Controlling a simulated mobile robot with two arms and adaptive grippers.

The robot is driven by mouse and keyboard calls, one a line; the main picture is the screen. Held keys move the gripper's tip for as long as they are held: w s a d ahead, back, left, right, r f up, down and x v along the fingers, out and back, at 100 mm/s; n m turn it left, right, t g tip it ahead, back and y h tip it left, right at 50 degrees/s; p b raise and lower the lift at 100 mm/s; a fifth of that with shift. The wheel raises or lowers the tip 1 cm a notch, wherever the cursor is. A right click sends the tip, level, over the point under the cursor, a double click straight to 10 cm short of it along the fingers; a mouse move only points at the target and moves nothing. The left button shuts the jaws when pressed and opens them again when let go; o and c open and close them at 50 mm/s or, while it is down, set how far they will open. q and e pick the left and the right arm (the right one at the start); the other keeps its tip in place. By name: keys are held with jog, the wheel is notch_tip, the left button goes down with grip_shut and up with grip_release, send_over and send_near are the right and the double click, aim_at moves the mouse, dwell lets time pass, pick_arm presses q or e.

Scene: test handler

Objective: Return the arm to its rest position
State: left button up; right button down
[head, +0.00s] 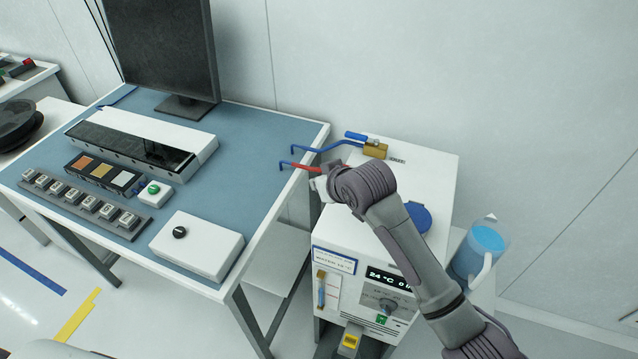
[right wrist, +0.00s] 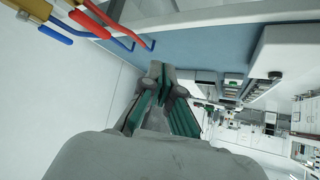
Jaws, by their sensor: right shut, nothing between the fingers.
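My right arm (head: 410,235) reaches in from the lower right over the white chiller unit (head: 335,235). Its wrist is above the unit's left part, beside the table's right edge. My right gripper (right wrist: 163,78) shows in the right wrist view with its fingers together and nothing between them. In the head view the gripper (head: 319,186) is mostly hidden behind the wrist, close to the red and blue hose handles. My left gripper is not in view.
The red handle (head: 308,167) and blue pipe (head: 322,149) run from the brass valve (head: 375,149) toward the blue-topped table (head: 255,150). A jug of blue liquid (head: 478,252) stands right of the unit. A white box (head: 197,245) is at the table's front. The wall is behind.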

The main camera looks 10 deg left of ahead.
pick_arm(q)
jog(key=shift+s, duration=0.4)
